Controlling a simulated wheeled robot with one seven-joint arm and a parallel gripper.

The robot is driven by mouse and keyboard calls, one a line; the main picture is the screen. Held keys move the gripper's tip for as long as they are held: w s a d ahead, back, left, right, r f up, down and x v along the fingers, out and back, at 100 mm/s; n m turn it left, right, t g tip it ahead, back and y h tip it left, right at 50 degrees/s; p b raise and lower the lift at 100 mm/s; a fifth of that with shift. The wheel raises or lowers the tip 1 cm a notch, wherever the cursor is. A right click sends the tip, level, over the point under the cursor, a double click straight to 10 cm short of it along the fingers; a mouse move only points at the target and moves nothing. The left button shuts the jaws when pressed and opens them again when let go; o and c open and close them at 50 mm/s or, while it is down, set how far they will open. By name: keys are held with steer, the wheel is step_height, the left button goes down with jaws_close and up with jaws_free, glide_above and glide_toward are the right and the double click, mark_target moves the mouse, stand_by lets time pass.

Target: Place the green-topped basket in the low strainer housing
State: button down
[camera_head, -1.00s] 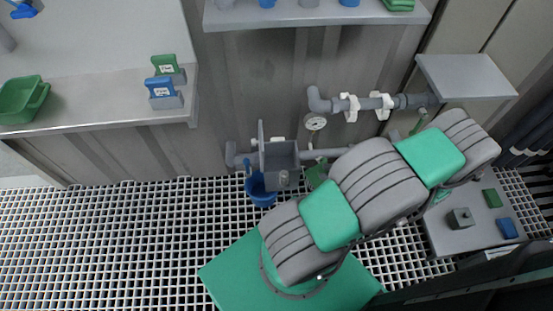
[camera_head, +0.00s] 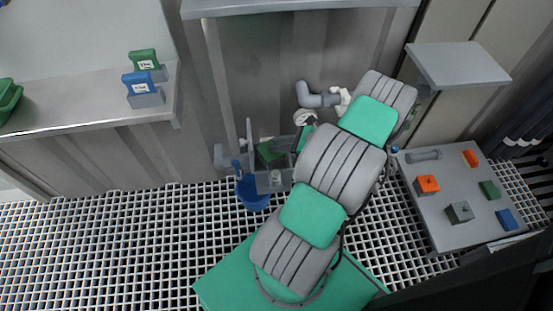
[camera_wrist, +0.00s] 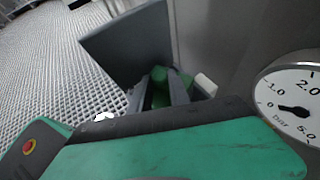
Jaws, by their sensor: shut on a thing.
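The strainer housing (camera_head: 272,183) is a low grey box on the pipe near the wall. Its flat lid (camera_head: 249,135) stands raised at the left. A green block, the basket's top (camera_head: 270,150), shows at the housing's mouth. In the wrist view the green top (camera_wrist: 163,88) is between the fingers of my gripper (camera_wrist: 160,94), which is shut on it. A grey panel (camera_wrist: 125,45) stands close beyond the fingers. The basket's body is hidden, so I cannot tell how deep it sits. My arm partly covers the area right of the housing.
A pressure gauge (camera_wrist: 292,100) is close at the right in the wrist view. A low side table (camera_head: 440,205) with several coloured blocks is at the right. Blue and green tagged pieces stand on the left bench (camera_head: 90,112).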

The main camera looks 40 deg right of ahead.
mark_target(284, 157)
step_height(284, 157, down, 8)
steer(key=b, duration=0.3)
steer(key=shift+r, duration=0.2)
steer(key=shift+w+f, duration=0.1)
steer(key=shift+w, duration=0.1)
steer(key=shift+r, duration=0.2)
steer(key=shift+f, duration=0.15)
steer(key=c, duration=1.2)
jaws_free()
steer(key=shift+c, duration=0.2)
steer(key=p+v, duration=0.3)
steer(key=v, duration=0.9)
steer(key=shift+p, duration=0.4)
steer(key=shift+s+a, duration=0.1)
